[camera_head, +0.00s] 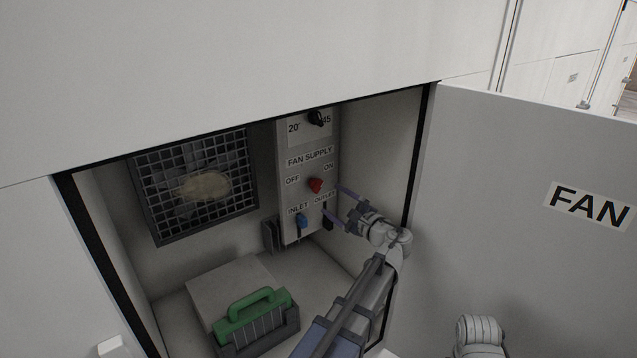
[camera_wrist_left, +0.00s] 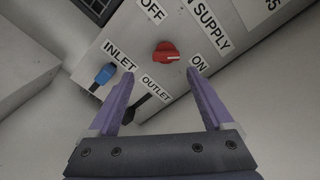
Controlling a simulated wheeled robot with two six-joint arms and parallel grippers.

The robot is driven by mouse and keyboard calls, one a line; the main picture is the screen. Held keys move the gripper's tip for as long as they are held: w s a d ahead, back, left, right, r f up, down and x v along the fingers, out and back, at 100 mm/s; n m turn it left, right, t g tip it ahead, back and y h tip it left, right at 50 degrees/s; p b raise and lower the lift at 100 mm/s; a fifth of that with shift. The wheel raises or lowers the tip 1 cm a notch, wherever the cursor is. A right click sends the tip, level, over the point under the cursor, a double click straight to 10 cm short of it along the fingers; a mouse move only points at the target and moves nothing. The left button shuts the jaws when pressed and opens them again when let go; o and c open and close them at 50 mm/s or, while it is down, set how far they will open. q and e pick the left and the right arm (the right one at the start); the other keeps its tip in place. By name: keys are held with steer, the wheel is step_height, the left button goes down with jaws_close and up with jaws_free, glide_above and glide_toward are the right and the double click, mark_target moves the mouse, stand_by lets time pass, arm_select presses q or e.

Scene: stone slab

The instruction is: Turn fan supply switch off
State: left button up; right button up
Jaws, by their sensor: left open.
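The red fan supply switch (camera_head: 315,185) is a rotary knob on a pale control panel (camera_head: 291,224) inside the open cabinet, between the OFF and ON labels. In the left wrist view the red knob (camera_wrist_left: 166,53) lies just beyond the fingertips, between their lines. My left gripper (camera_head: 335,200) is open and empty, to the right of the knob in the head view, with its fingers pointing at the panel. The purple fingers (camera_wrist_left: 160,72) appear apart from the knob. My right gripper is not in view.
A black knob (camera_head: 315,118) sits above, and a blue inlet plug (camera_head: 302,221) and black outlet plug (camera_head: 328,220) below. A fan grille (camera_head: 194,185) is at left. A green-handled box (camera_head: 257,318) stands on the cabinet floor. The open FAN door (camera_head: 500,180) is at right.

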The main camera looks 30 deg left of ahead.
mark_target(320, 188)
arm_select(q)
steer(key=shift+r+x, duration=0.2)
steer(key=shift+x, duration=1.2)
steer(key=shift+r+x, duration=0.2)
steer(key=shift+x, duration=1.15)
steer(key=shift+r+x, duration=0.15)
steer(key=shift+x, duration=1.25)
steer(key=shift+w, duration=0.1)
jaws_close()
